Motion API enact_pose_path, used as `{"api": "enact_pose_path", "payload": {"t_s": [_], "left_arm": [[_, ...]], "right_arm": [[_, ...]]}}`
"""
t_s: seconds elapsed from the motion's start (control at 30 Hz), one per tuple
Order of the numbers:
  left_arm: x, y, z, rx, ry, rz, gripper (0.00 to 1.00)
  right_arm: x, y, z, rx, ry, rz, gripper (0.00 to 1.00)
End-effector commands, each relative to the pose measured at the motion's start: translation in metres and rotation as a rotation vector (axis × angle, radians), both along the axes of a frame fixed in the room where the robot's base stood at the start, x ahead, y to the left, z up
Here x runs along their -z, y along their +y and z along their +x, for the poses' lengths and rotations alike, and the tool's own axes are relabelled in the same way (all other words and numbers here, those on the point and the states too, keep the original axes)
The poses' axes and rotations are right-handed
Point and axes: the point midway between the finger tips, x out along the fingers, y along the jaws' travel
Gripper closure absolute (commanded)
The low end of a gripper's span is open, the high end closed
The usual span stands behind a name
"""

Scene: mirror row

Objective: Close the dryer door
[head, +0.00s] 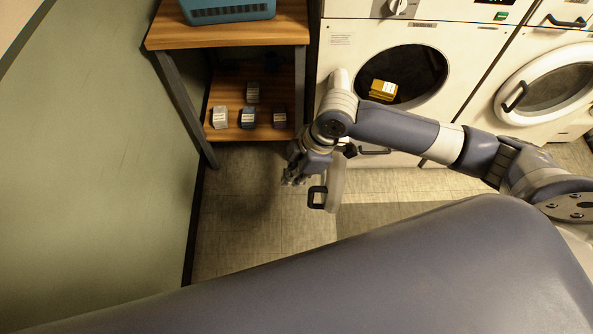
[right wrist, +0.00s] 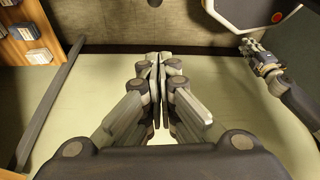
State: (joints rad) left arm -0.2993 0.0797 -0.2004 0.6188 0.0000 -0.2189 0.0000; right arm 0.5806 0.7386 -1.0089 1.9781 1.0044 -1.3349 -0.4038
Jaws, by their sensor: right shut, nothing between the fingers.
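The dryer (head: 352,95) has a round dark opening, with a yellow box (head: 383,90) inside. Its dryer door (head: 335,185) stands swung wide open, seen nearly edge-on in the head view, with a black handle (head: 317,197) on its left side. My right gripper (head: 296,180) is shut and empty, just left of the door near the handle; I cannot tell if it touches. Its closed fingers (right wrist: 159,62) show in the right wrist view. Another gripper, my left one (right wrist: 250,48), appears small at the right of that view; its jaws are unclear.
A wooden shelf unit (head: 228,35) stands left of the dryer, with small boxes (head: 248,117) on its lower board and a blue basket (head: 226,10) on top. A second machine with a shut round door (head: 550,85) is at right. Tiled floor (head: 260,215) is free below the shelf.

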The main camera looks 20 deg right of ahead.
Motion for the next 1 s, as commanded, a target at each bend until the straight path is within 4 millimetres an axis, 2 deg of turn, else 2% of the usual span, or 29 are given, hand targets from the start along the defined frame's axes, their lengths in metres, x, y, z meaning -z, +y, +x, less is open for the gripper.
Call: {"api": "enact_pose_path", "payload": {"t_s": [0.2, 0.3, 0.4, 0.53, 1.0], "left_arm": [[0.000, 0.000, 0.000, 0.000, 0.000, 0.000, 0.75], [-0.003, 0.000, 0.000, 0.000, 0.001, 0.000, 0.75], [-0.008, 0.000, 0.000, 0.000, 0.001, 0.000, 0.75], [-0.011, 0.000, 0.000, 0.000, 0.000, 0.000, 0.75], [-0.011, -0.001, 0.000, 0.000, 0.000, -0.001, 0.75]], "right_arm": [[0.047, 0.017, 0.002, 0.000, 0.004, 0.000, 1.00], [0.061, 0.018, 0.003, 0.000, 0.001, -0.003, 1.00], [0.058, -0.001, 0.000, 0.002, 0.002, -0.005, 1.00], [0.059, -0.013, -0.002, 0.000, 0.000, -0.002, 1.00], [0.059, -0.019, -0.004, -0.001, 0.000, 0.000, 1.00]]}}
